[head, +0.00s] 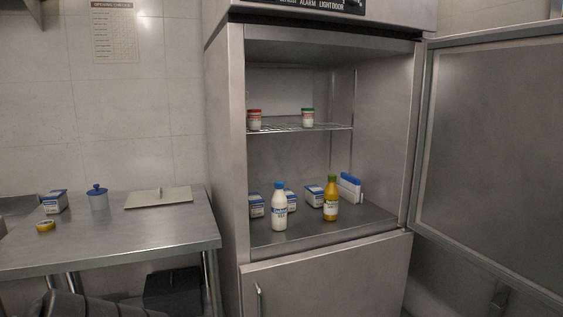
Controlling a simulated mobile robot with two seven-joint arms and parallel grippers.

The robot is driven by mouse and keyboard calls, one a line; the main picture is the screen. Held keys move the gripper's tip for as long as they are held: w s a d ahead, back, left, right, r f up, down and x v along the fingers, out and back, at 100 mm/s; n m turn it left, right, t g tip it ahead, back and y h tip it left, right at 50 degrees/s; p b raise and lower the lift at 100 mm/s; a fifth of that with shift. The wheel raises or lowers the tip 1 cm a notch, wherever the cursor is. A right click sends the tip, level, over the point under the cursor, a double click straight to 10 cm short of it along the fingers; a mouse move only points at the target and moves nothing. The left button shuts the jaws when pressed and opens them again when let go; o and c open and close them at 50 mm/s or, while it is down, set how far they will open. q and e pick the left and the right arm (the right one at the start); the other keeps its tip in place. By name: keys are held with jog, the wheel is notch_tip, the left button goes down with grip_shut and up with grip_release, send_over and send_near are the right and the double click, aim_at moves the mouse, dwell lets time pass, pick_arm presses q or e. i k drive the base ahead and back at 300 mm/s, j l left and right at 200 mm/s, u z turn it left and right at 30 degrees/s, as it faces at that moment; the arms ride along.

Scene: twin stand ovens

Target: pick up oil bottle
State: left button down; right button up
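A yellow bottle with a green cap and a pale label (331,200), which looks like the oil bottle, stands upright on the floor of the open refrigerator's upper compartment (290,238). It is right of centre and near the front. A white bottle with a blue cap (279,210) stands to its left, apart from it.
Blue-and-white cartons (314,197) stand behind the bottles, with a blue-topped white item (350,187) at right. Two small jars sit on the wire shelf (290,127) above. The refrigerator door (495,140) stands open at right. A steel table (150,230) with small items is at left.

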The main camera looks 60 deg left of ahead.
aim_at(332, 192)
jog(key=k+j+u, duration=0.1)
jog(key=j+u, duration=0.5)
jog(key=u, duration=0.2)
jog(key=j+u, duration=0.3)
jog(key=j, duration=1.05)
jog(key=i+j, duration=0.1)
jog(key=j, duration=0.3)
